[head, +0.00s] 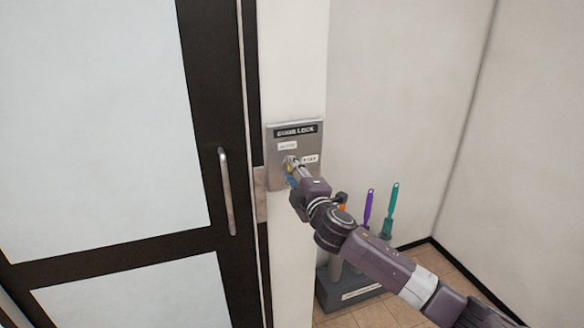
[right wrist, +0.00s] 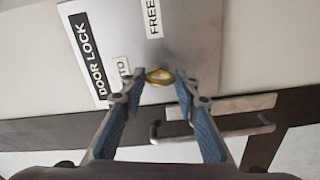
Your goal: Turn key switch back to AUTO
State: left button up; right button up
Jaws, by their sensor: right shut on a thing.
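The metal DOOR LOCK plate (head: 282,179) is mounted on the white wall post beside the door. It has an AUTO label at the upper left and a FREE label at the right. In the right wrist view the plate (right wrist: 200,50) appears rotated, and AUTO is partly hidden by a finger. A brass-coloured key (right wrist: 158,76) sits at the plate between my right fingertips. My right gripper (head: 292,167) is shut on the key; its blue-grey fingers show in the wrist view. Which label the key points to, I cannot tell. My left gripper is not in view.
A dark-framed door with frosted panels and a metal handle (head: 227,190) stands left of the plate. Below right, a grey holder (head: 345,291) with several coloured-handled tools stands on the tiled floor. The wall to the right is bare.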

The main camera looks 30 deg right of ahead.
jog(key=shift+n+p, duration=0.35)
jog(key=shift+n, duration=0.65)
jog(key=o, duration=1.1)
jog(key=shift+f, duration=0.1)
jog(key=shift+o, duration=0.2)
jog(key=v, duration=1.2)
